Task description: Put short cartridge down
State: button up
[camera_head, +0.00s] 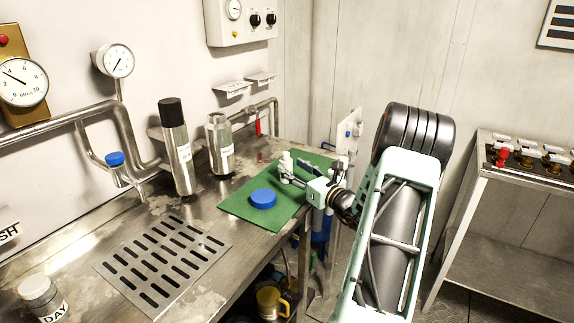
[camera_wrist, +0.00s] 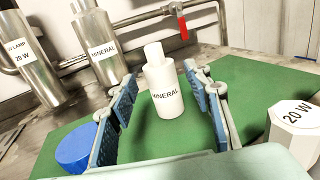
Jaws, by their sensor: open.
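My gripper (camera_wrist: 162,82) is open, with one blue-padded finger on each side of the cartridge. In the wrist view there are visible gaps between the cartridge and both fingers. The head view shows my gripper (camera_head: 291,172) low over the mat, coming from the right.
A blue cap (camera_head: 262,199) lies on the mat, left of my gripper. A steel MINERAL housing (camera_head: 220,145) and a black-topped lamp cylinder (camera_head: 175,150) stand behind. A white 20 W piece (camera_wrist: 293,130) is close on the right in the wrist view. A slotted drain (camera_head: 160,262) lies front left.

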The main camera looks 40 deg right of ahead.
jog(key=s, duration=0.8)
